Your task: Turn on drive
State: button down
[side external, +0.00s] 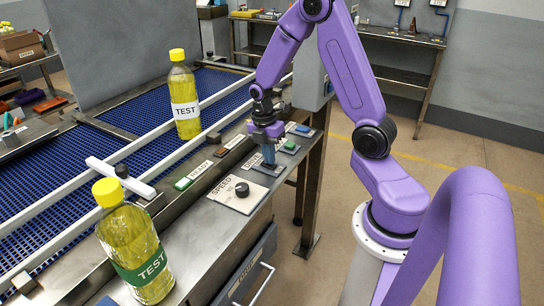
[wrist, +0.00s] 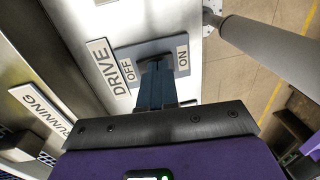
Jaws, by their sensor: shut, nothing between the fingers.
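The DRIVE switch plate (wrist: 126,52), marked OFF and ON, lies on the metal console under my gripper. In the wrist view the DRIVE and OFF labels are left of my fingers and the ON label (wrist: 182,57) is right. My gripper (wrist: 156,66) is shut and points down at the plate between OFF and ON. In the side view my gripper (side external: 268,160) is low over the same plate. The fingers hide the switch lever, so its position and any contact cannot be told.
The SPEED knob (side external: 242,189) is nearer the camera on the console. A READY indicator (side external: 183,183) and green (side external: 290,146) and blue (side external: 304,129) buttons are nearby. Two TEST bottles (side external: 185,108) (side external: 135,250) stand left, by the blue conveyor (side external: 150,103) with white rails.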

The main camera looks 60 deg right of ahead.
aim_at(273, 167)
jog(key=shift+w+r, duration=0.1)
jog(key=shift+w, duration=0.05)
jog(key=shift+r, duration=0.65)
notch_tip(273, 167, up, 13)
jog(key=s, duration=0.1)
jog(key=shift+s+f, duration=0.2)
jog(key=shift+s, duration=0.2)
jog(key=s+a+m, duration=0.2)
jog(key=s+a, duration=0.4)
jog(key=a, duration=0.7)
jog(key=s+a+f+m, duration=0.1)
jog(key=s+a, duration=0.1)
jog(key=s, duration=0.4)
jog(key=s+a+m+t, duration=0.1)
jog(key=s+a+m, duration=0.1)
jog(key=s, duration=0.5)
jog(key=shift+s+a+f+t, duration=0.3)
jog(key=shift+a+f, duration=0.1)
jog(key=shift+a, duration=0.3)
